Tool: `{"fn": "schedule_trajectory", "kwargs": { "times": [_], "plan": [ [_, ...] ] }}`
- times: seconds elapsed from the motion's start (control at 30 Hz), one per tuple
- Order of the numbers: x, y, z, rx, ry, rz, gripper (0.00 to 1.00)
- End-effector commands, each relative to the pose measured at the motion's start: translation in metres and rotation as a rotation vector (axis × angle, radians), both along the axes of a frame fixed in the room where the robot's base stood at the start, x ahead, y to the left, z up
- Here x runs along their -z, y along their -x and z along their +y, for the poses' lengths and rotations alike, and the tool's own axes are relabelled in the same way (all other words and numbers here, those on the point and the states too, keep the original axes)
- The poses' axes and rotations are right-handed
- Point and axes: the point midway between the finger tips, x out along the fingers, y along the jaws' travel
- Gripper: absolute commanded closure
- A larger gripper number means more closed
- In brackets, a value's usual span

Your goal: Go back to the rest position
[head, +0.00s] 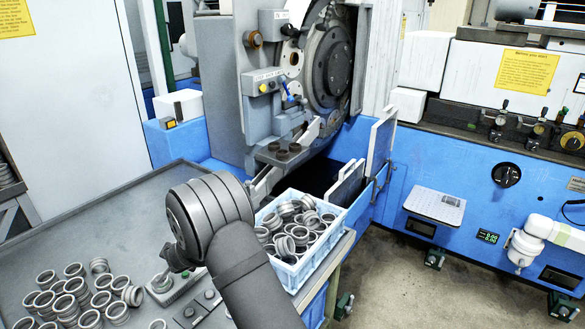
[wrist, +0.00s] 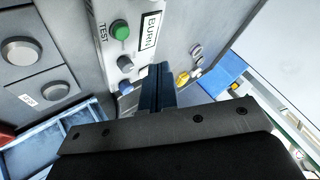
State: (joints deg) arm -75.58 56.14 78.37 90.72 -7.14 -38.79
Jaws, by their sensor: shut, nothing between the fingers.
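My gripper (wrist: 158,85) shows in the wrist view with its two dark fingers together and nothing between them. The fingertips are over or close to a grey control panel (wrist: 143,60) with a green button (wrist: 120,30) marked TEST; I cannot tell whether they touch it. In the head view my arm bends over the table beside the crate and largely hides the gripper. A small control box with a green button (head: 183,280) sits on the table just below the arm's bend.
A light blue crate (head: 295,270) full of metal rings stands right of my arm. Several loose rings (head: 75,292) lie on the grey table (head: 85,235) at front left. The grinder (head: 225,90) stands behind, its small door (head: 381,140) open. The table's back left is clear.

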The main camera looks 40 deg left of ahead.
Motion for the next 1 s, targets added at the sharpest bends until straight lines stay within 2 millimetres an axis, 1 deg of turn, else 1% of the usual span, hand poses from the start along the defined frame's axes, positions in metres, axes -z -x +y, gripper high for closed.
{"fn": "schedule_trajectory", "kwargs": {
  "times": [0.3,0.4,0.8,1.0],
  "plan": [
    [0.019,0.0,0.0,-0.002,0.001,-0.001,1.0],
    [0.01,0.0,0.0,0.001,-0.003,0.001,1.0],
    [-0.013,0.0,0.0,0.001,-0.003,0.001,1.0],
    [-0.02,0.0,0.0,-0.001,-0.001,0.0,1.0]
  ]
}}
